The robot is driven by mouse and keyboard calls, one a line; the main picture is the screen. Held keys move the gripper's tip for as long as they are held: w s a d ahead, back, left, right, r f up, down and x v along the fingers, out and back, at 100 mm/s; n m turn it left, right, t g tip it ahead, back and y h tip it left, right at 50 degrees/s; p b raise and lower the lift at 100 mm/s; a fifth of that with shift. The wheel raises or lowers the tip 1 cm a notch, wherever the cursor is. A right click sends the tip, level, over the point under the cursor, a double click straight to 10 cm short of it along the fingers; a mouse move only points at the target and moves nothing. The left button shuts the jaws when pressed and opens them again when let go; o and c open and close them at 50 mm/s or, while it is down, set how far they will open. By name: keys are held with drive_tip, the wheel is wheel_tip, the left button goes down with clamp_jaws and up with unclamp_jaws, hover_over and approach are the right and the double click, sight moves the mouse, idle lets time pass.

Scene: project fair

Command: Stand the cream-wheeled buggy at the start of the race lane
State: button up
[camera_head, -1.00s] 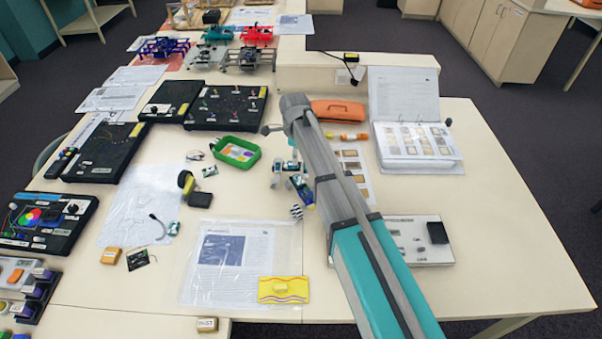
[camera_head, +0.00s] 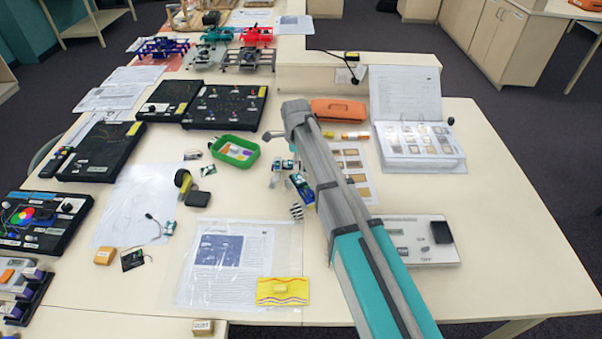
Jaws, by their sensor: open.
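My arm reaches forward across the table from the bottom right, and its far end is near the middle. The jaws of my gripper cannot be made out. Small blue-and-white pieces (camera_head: 302,187) lie just left of my arm, partly covered by it, with a small checkered piece (camera_head: 297,211) below them. Whether these are a buggy or part of the race lane is too small to tell. No cream wheels and no clear lane can be made out.
A green tray (camera_head: 235,164) stands left of my arm, with black boards (camera_head: 225,107) behind. A white meter box (camera_head: 420,241), an open binder (camera_head: 417,141) and an orange case (camera_head: 338,110) are on the right. The table's right front is clear.

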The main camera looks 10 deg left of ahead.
drive_tip(key=shift+f+b, duration=0.65)
drive_tip(key=shift+f, duration=0.3)
clamp_jaws()
